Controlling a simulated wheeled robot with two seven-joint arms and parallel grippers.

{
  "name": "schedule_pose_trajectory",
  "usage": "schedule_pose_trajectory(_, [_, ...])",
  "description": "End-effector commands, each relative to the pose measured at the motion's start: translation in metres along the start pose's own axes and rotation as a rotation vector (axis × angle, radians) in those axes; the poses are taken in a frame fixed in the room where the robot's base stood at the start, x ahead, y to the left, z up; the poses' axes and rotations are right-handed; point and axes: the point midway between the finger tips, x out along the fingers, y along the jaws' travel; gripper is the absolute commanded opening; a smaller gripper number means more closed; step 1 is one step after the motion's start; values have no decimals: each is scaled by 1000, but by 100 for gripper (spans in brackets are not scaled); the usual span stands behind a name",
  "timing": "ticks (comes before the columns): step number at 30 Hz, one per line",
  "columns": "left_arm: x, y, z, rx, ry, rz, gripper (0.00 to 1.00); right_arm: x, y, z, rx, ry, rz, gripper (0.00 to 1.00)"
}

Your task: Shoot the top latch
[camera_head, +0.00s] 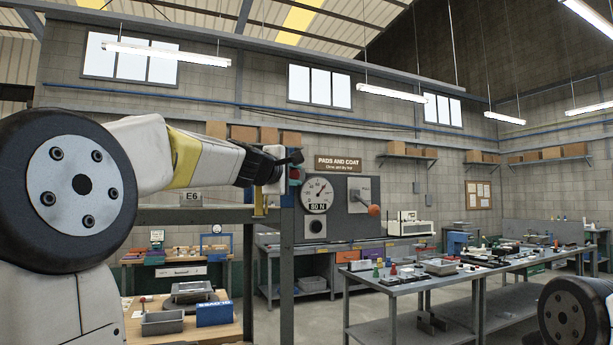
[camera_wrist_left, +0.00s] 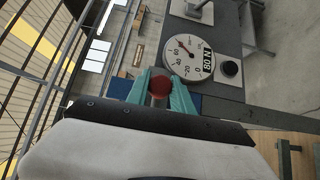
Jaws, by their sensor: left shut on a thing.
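My left gripper (camera_head: 293,168) reaches out from the left to the upper part of a grey upright post (camera_head: 287,250) in the head view. In the left wrist view its two teal fingers (camera_wrist_left: 160,86) are closed on a round red knob (camera_wrist_left: 160,88). The knob appears to belong to the top latch; a little red also shows at the gripper in the head view. The latch's bolt and its seat are hidden behind the gripper, so I cannot tell its position. My right gripper is out of view.
Behind the post is a dark panel with a round 80 N dial (camera_head: 316,193) and an orange-knobbed lever (camera_head: 373,211). A workbench (camera_head: 400,287) with small parts stands at the right.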

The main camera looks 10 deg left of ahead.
Motion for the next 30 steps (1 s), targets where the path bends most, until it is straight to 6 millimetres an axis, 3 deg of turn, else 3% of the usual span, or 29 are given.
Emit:
schedule_pose_trajectory(25, [0,-1,1,0,-2,-2,0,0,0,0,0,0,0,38])
schedule_pose_trajectory(30, [-8,-1,-8,-1,0,-2,0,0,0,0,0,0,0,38])
